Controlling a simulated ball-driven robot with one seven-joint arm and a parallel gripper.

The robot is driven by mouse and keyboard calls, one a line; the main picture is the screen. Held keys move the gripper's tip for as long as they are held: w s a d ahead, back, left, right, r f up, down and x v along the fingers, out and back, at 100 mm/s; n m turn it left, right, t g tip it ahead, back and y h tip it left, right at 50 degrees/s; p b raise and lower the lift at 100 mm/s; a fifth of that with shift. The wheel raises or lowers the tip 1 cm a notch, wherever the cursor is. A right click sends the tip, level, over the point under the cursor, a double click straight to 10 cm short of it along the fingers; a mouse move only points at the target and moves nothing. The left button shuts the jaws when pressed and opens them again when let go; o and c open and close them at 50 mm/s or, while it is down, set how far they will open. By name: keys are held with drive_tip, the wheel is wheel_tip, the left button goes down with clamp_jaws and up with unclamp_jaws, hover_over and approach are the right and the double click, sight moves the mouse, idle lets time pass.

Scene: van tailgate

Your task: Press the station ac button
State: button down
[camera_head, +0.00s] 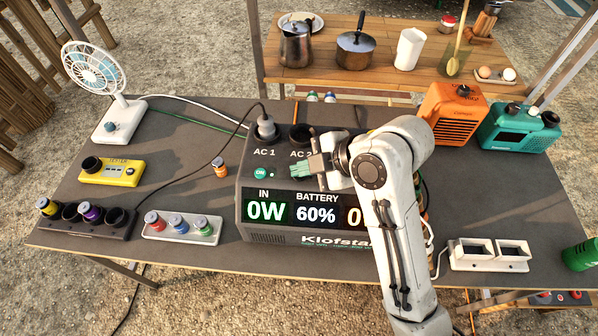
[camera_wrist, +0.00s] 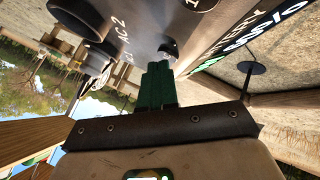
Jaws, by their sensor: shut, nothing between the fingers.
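The grey power station (camera_head: 262,232) stands on the dark table, its display reading IN 0W and BATTERY 60%. Its round green ON button (camera_head: 261,173) sits below the AC 1 label, left of my gripper. My gripper (camera_head: 312,164) is shut and empty, its dark green fingers pointing left over the station's top panel. A visible gap separates them from the ON button in the head view. In the wrist view the closed fingers (camera_wrist: 158,72) point at a small dark round knob (camera_wrist: 168,48); whether they touch it cannot be told. My arm hides the station's right side.
A plug (camera_head: 266,128) stands in the AC 1 socket; the AC 2 socket (camera_head: 300,137) is beside my gripper. A fan (camera_head: 112,115), yellow tester (camera_head: 112,172), orange box (camera_head: 455,113) and teal radio (camera_head: 518,128) stand around. Table space left of the station is partly clear.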

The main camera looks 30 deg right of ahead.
sight(303, 178)
drive_tip(key=shift+r+p, duration=0.4)
drive_tip(key=shift+r, duration=0.15)
drive_tip(key=shift+r, duration=0.1)
wheel_tip(303, 178, up, 6)
drive_tip(key=p, duration=0.5)
drive_tip(key=shift+s+f, duration=0.1)
drive_tip(key=shift+f, duration=0.1)
idle(1.3)
